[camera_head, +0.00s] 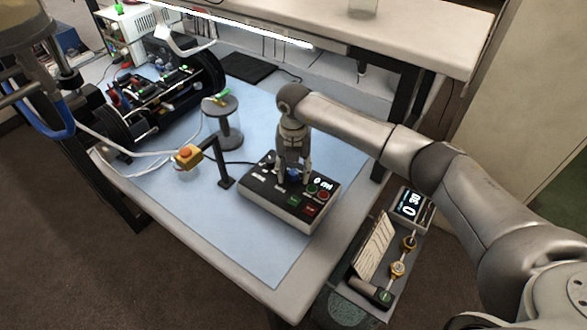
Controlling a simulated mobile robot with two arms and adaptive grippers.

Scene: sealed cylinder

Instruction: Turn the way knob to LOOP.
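A dark control box (262,205) with a light lower body sits on the blue mat. Its top carries a small lit display, green and red buttons, and a blue knob (293,175). My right gripper (293,178) points down over the box, with one finger on each side of the blue knob. The fingers look apart, with small gaps beside the knob; whether they touch it is too small to tell. The knob's label and pointer are unreadable, and the gripper covers part of the panel.
A dark cylindrical apparatus (160,90) lies at the back left. The front mat is clear.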

